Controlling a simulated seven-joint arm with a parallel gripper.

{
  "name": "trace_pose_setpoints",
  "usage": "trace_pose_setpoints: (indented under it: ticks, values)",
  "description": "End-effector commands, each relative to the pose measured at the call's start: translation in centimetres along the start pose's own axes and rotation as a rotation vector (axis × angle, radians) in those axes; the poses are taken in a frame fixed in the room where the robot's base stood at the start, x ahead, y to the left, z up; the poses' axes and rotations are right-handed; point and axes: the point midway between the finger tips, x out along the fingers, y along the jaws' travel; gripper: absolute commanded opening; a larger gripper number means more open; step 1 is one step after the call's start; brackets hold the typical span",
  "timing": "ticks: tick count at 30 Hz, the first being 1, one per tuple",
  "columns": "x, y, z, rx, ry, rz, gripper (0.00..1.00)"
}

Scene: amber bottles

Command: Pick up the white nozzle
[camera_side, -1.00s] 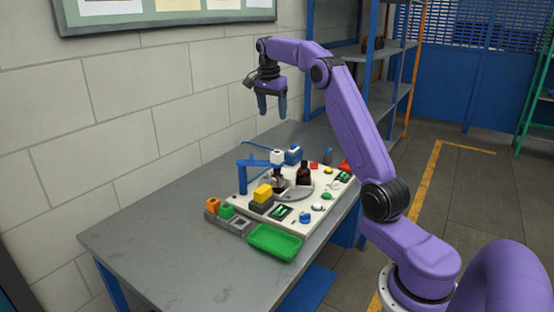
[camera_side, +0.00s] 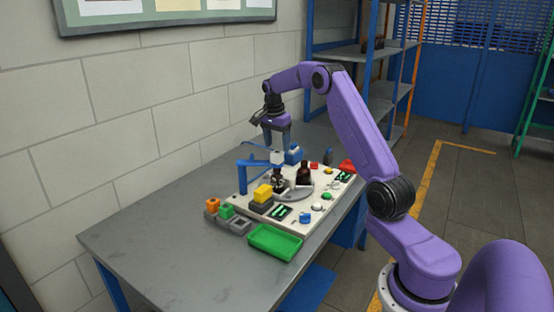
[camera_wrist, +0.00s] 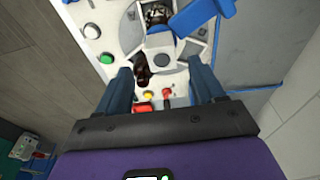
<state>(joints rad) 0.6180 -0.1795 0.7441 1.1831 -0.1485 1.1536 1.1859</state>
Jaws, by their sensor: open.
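The white nozzle (camera_side: 277,157) is a small white block at the end of a blue arm (camera_side: 243,178), above an amber bottle (camera_side: 278,184). In the wrist view the nozzle (camera_wrist: 159,46) shows as a white block beyond my fingertips, beside the blue arm (camera_wrist: 198,14). My gripper (camera_side: 277,146) is just above the nozzle in the side view, pointing down, with its fingers partly in front of the background. In the wrist view my gripper (camera_wrist: 163,76) is open, its two fingers apart with nothing clasped between them. Contact with the nozzle cannot be told.
A second amber bottle (camera_side: 304,174) stands on the grey disc right of the nozzle. The white board (camera_side: 322,213) carries several buttons. A yellow block (camera_side: 263,192), a green tray (camera_side: 274,242) and small coloured blocks sit in front. The table's front left (camera_side: 180,260) is clear.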

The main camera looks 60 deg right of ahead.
Motion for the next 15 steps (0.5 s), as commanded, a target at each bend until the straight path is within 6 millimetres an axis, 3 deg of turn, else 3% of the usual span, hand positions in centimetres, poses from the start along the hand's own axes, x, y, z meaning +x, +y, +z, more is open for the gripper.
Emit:
trace_pose_setpoints:
  ticks: [9, 15]
  values:
    - [4.0, -0.2, 0.4, 0.0, -0.001, 0.004, 0.68]
    - [5.1, -0.3, 0.4, 0.0, 0.0, 0.001, 0.68]
